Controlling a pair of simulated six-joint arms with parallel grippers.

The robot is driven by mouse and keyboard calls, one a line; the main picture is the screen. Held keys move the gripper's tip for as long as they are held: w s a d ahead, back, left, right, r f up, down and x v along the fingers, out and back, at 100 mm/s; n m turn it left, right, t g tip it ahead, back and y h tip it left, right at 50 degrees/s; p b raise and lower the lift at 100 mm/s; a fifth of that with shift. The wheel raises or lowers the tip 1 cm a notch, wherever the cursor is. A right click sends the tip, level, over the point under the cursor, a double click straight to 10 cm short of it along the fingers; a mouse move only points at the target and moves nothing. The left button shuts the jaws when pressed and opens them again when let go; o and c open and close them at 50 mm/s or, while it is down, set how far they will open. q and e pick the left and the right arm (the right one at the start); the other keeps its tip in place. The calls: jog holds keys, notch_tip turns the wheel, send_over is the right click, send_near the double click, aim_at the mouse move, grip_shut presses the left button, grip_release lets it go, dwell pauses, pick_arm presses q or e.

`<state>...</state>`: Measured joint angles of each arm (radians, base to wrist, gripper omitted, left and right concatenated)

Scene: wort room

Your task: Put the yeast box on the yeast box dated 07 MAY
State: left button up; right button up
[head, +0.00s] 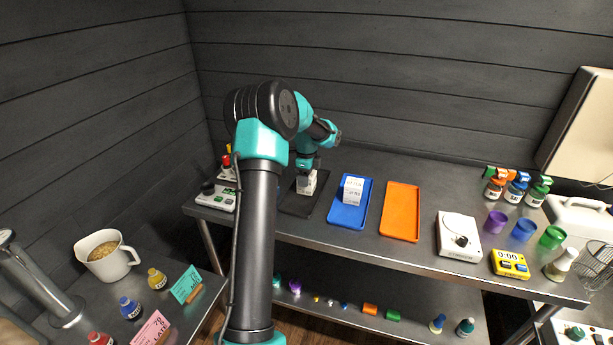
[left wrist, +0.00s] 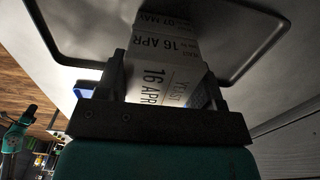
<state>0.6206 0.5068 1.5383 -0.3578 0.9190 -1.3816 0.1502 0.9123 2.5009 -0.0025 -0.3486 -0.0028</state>
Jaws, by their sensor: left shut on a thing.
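My left gripper (head: 308,172) is shut on a white yeast box (head: 308,186), over the black tray at the left of the back bench. In the left wrist view the held yeast box (left wrist: 160,80) sits between the fingers and reads YEAST 16 APR. Just beyond it, the yeast box dated 07 MAY (left wrist: 166,20) shows only a strip of its face; the held box hides the rest. The two line up closely; I cannot tell whether they touch. My right gripper is not in view.
The black tray (head: 291,206) has a raised rim. Right of it are a blue tray (head: 347,217) holding white yeast boxes (head: 352,190), and an empty orange tray (head: 401,212). A white scale (head: 458,232) and yellow timer (head: 510,263) stand further right. A switch box (head: 216,198) is left.

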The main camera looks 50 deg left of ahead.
pick_arm(q)
jog(key=o, duration=0.9)
jog(key=shift+o, duration=0.2)
jog(key=shift+r, duration=0.1)
notch_tip(320, 180, up, 12)
